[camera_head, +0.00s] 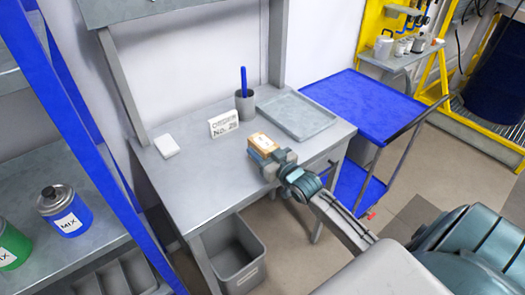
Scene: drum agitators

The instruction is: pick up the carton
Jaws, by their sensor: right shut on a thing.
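The carton (263,143) is a small tan and white box near the front right part of the grey desk. My right gripper (271,157) is shut on it, reaching in from the lower right. The gripper body hides the carton's near side. I cannot tell whether the carton touches the desk top or is just above it. My left gripper is not in view.
The grey desk (200,180) also bears a sign card (224,123), a pen cup (245,105), an empty tray (305,115) and a white pad (167,146). A blue cart (365,100) stands right. A grey bin (238,270) is below. A blue-framed shelf with cans is left.

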